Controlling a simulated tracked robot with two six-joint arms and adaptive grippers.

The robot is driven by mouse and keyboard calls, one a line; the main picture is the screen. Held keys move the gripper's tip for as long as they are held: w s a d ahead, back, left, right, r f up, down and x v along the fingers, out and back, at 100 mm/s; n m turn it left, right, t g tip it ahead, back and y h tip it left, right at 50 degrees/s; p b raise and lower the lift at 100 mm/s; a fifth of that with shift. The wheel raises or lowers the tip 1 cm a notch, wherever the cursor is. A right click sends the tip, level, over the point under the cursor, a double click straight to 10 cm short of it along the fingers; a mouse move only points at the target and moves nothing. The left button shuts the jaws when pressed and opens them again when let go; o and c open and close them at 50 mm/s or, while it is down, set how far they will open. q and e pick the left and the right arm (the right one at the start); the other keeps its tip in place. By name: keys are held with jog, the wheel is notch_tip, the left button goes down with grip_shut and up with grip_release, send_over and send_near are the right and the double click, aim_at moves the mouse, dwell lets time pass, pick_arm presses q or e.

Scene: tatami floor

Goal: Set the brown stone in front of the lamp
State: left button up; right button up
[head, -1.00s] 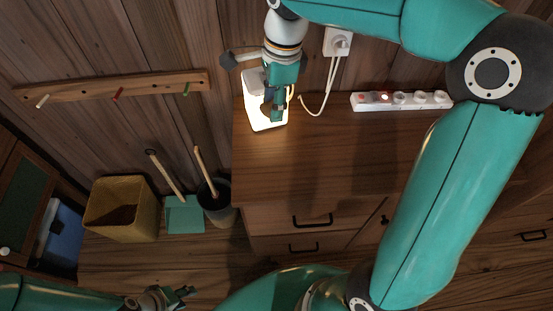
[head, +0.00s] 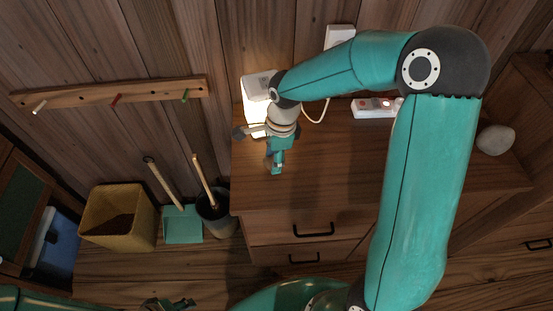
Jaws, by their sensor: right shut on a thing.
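The lamp (head: 252,118) is a glowing white block with a grey top, standing at the back left of the wooden cabinet top by the wall. My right gripper (head: 277,168) points down over the cabinet top, in front of the lamp and a little to its right. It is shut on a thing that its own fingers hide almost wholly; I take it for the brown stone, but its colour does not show. My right wrist covers part of the lamp. My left gripper (head: 178,304) is low at the bottom edge, away from the cabinet, partly cut off.
A pale grey stone (head: 495,140) lies at the cabinet's right end. A white power strip (head: 373,108) lies at the back, partly behind my arm. A yellow bin (head: 117,235), teal dustpan (head: 182,225) and dark bucket (head: 214,212) stand left of the cabinet. The front middle of the top (head: 335,185) is clear.

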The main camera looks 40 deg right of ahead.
jog(key=shift+f, duration=0.65)
jog(key=o, duration=1.2)
jog(key=shift+f, duration=0.1)
notch_tip(320, 180, up, 12)
jog(key=d+p, duration=0.1)
jog(key=shift+s+d, duration=0.2)
jog(key=shift+s, duration=0.1)
